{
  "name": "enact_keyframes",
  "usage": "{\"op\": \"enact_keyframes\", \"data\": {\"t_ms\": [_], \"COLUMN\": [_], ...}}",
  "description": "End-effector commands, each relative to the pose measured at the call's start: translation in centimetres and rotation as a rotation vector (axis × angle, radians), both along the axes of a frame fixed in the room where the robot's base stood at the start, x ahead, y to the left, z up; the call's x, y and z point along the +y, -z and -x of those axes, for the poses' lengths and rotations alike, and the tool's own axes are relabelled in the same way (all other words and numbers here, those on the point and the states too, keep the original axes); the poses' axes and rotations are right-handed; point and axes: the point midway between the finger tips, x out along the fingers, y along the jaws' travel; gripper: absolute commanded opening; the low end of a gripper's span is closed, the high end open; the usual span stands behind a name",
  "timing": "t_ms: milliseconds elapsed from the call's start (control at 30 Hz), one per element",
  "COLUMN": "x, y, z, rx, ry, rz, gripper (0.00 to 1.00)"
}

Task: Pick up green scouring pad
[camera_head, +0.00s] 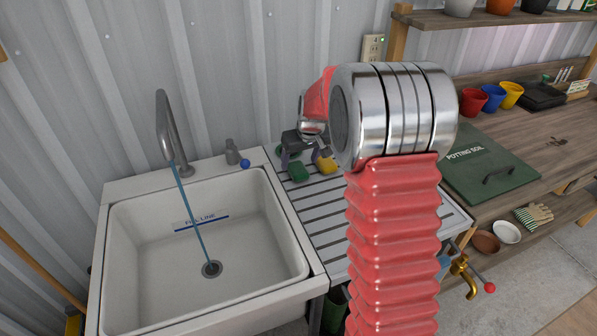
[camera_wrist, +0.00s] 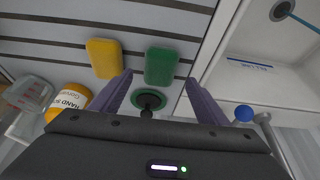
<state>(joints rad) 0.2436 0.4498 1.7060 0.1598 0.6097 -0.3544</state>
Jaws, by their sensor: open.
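The green scouring pad (camera_head: 298,172) lies on the slatted metal drainboard right of the sink. In the wrist view the green pad (camera_wrist: 160,64) is a small flat block just beyond the fingertips, roughly between their lines. My gripper (camera_head: 302,160) is open and empty, over the back left of the drainboard. In the wrist view its two purple fingers (camera_wrist: 158,80) are spread apart. A yellow sponge (camera_head: 327,165) lies right of the green pad; in the wrist view the yellow sponge (camera_wrist: 104,58) is left of it, close to the left finger, with a narrow gap between the blocks.
A round green item with a dark knob (camera_wrist: 148,100) sits between the fingers, nearer the wrist. A hand soap bottle (camera_wrist: 70,98) and a clear cup (camera_wrist: 30,96) stand left. The white sink (camera_head: 136,265) has running water. A blue ball (camera_head: 245,163) is at its back rim.

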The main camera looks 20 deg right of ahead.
Motion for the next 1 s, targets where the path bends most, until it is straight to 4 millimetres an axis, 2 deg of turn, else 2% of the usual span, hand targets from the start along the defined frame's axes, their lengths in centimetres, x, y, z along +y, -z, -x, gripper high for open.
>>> {"op": "enact_keyframes", "data": {"t_ms": [100, 300, 1000], "x": [-0.1, 0.0, -0.1], "y": [1.6, 3.2, 3.3], "z": [-0.6, -1.3, -1.4], "rx": [0.002, 0.0, 0.0], "ry": [0.0, 0.001, 0.0], "rz": [-0.001, 0.0, 0.0], "gripper": [0.69, 0.69, 0.69]}}
